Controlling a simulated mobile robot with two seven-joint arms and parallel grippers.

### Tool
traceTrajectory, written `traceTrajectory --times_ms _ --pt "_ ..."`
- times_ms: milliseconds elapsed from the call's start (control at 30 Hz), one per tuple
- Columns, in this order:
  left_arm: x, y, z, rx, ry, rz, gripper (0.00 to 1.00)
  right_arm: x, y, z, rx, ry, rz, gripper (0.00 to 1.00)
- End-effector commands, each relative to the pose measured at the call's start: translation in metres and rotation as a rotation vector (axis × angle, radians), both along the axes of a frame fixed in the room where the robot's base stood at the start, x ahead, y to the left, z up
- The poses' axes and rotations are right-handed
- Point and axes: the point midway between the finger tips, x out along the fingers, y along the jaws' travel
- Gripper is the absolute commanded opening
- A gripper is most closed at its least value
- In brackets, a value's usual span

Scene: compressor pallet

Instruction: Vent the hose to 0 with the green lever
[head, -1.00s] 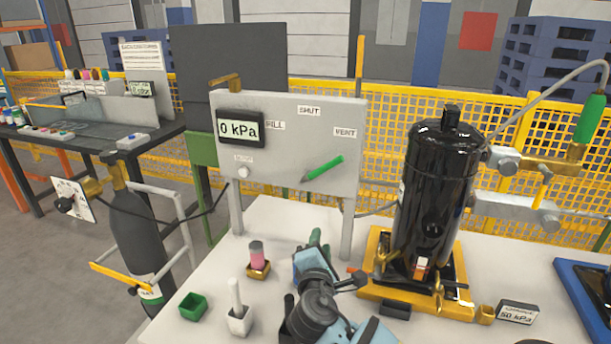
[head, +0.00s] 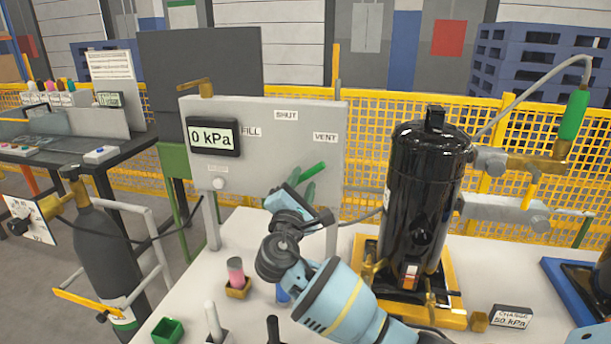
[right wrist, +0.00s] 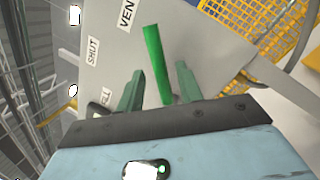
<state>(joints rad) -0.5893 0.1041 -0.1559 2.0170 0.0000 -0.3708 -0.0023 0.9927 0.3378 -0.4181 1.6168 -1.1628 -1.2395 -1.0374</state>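The green lever (head: 313,168) is on the front of the grey panel (head: 265,112), tilted up to the right, below the VENT label (head: 325,137). The gauge (head: 212,137) reads 0 kPa. My right gripper (head: 302,184) is at the lever and partly covers it in the head view. In the right wrist view the lever (right wrist: 157,62) stands between the two green fingers (right wrist: 160,84), with gaps on both sides. The gripper is open. The lever's pivot is hidden. My left gripper is not in view.
The black compressor (head: 425,200) stands in a yellow frame right of the panel. A hose (head: 520,95) arches from the green-handled fitting (head: 573,113) toward it. A dark cylinder (head: 105,255) stands left.

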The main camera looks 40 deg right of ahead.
Motion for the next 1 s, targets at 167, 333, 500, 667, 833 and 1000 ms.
traceTrajectory --times_ms 167,333,500,667,833,1000 --pt "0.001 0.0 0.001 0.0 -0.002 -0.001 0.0 0.014 -0.016 0.006 -0.001 0.001 0.0 0.36" --pt "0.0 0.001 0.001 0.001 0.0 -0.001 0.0 0.019 -0.022 0.007 0.001 0.0 0.0 0.36" --pt "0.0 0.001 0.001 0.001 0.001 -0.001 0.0 0.019 -0.023 0.007 0.002 0.0 0.0 0.36" --pt "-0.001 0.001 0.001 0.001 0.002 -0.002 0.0 0.019 -0.022 0.007 0.002 0.0 0.0 0.26" --pt "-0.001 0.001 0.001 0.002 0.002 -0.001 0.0 0.019 -0.022 0.007 0.002 0.0 0.0 0.03" --pt "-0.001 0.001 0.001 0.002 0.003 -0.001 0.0 0.019 -0.022 0.007 0.002 0.001 0.001 0.0"
